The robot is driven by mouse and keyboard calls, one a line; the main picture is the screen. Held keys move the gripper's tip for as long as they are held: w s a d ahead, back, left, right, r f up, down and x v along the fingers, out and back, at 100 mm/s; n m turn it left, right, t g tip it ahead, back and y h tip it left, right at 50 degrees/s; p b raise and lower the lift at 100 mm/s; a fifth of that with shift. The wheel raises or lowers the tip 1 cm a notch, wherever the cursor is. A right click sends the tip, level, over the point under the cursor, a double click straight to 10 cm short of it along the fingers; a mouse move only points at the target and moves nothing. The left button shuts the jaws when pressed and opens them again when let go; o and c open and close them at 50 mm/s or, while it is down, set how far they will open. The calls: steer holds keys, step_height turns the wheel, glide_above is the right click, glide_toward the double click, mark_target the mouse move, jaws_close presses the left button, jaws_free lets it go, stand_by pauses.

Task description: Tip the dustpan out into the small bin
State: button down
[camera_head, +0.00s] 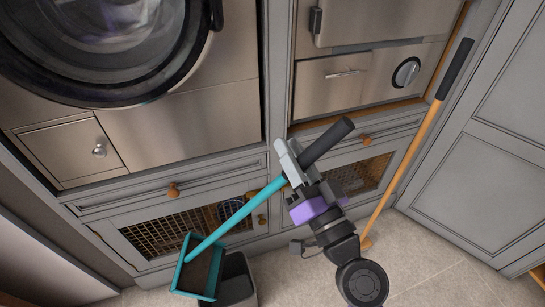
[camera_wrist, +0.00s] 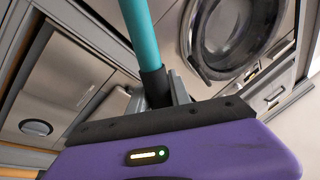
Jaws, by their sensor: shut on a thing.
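The dustpan has a long teal handle (camera_head: 237,222) with a black grip and a teal-rimmed pan (camera_head: 179,277) at its lower end. My gripper (camera_head: 292,166) is shut on the handle, just below or at the black grip. In the wrist view, the teal handle (camera_wrist: 141,36) rises from the dark grip between the fingers. The pan hangs at the lower left, over or beside the small dark bin (camera_head: 240,279), and partly covers it. The pan's inside looks dark brown; I cannot make out loose dirt in it. I cannot tell how far the pan is above the bin.
A broom or mop with an orange stick (camera_head: 404,178) leans against the cabinets at the right. A washing machine (camera_head: 100,45) and cabinets with mesh doors (camera_head: 180,222) stand behind. The tiled floor (camera_head: 430,265) at the lower right is clear.

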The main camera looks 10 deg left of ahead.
steer(key=w+d+f+m+t+b, duration=0.1)
steer(key=d+f+m+b, duration=0.1)
steer(key=d+f+b, duration=0.3)
steer(key=w+d+f+m+t+h+b, duration=0.1)
steer(key=d+f+b, duration=0.4)
steer(key=d+b, duration=0.6)
steer(key=w+d+f+m+t+b, duration=0.1)
steer(key=w+d+f+m+b, duration=0.1)
steer(key=d+f+b, duration=0.3)
steer(key=shift+d+f+m+t+h+b, duration=0.25)
steer(key=shift+d+m+b, duration=0.65)
steer(key=shift+d+b, duration=1.35)
steer(key=shift+a+r+b, duration=0.1)
steer(key=shift+a+b, duration=0.2)
steer(key=shift+a, duration=0.05)
